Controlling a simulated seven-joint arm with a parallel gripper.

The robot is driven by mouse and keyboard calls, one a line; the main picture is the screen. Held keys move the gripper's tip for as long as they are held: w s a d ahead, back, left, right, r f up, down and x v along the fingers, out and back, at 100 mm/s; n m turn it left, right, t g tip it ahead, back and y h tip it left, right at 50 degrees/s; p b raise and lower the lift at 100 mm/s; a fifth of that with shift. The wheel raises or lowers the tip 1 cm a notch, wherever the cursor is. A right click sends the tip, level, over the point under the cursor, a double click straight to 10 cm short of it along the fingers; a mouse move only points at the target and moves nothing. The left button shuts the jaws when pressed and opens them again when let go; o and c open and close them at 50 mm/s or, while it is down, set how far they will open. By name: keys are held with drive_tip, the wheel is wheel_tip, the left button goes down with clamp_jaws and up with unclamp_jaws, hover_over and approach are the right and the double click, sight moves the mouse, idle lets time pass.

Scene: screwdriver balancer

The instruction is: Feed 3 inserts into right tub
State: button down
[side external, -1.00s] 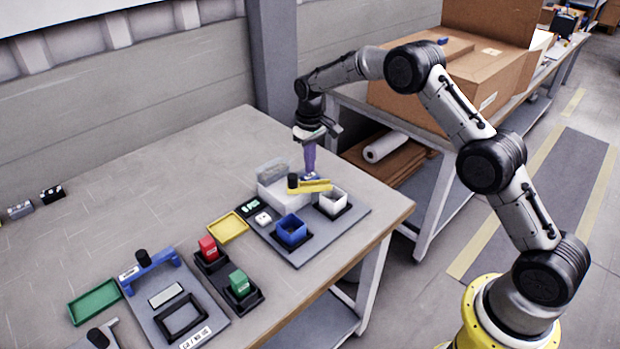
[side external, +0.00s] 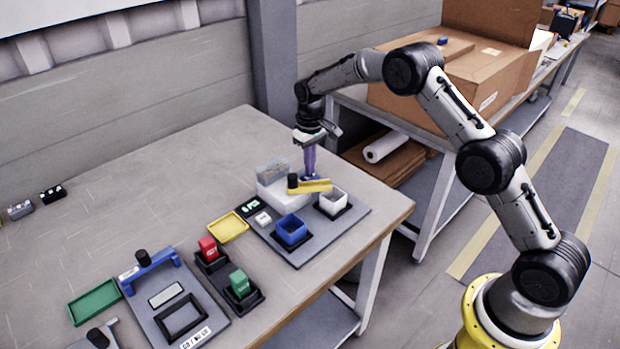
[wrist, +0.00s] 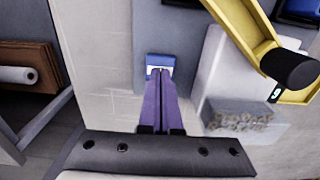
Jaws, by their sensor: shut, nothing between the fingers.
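My gripper (side external: 311,178) has purple fingers pointing down beside the dispenser, on its far right side. In the wrist view the fingers (wrist: 160,75) are pressed together with nothing between them. Their tips are at a small blue and white piece (wrist: 159,61); I cannot tell whether they touch it. The dispenser (side external: 283,200) is a white block with a clear hopper (side external: 272,170) holding grainy grey contents (wrist: 238,117). A yellow lever (side external: 317,186) with a black knob lies across it. A white tub (side external: 333,201) stands right of a blue tub (side external: 291,230); their insides are too small to read.
A dark display (side external: 250,204) and a small white box (side external: 263,218) are on the same grey plate. A yellow tray (side external: 228,227), red block (side external: 208,248), green block (side external: 239,283) and green tray (side external: 95,302) lie to the left. The table's back left is mostly clear.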

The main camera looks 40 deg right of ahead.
drive_tip(key=shift+f, duration=0.6)
idle(0.6)
drive_tip(key=shift+r, duration=3.55)
drive_tip(key=shift+r, duration=3)
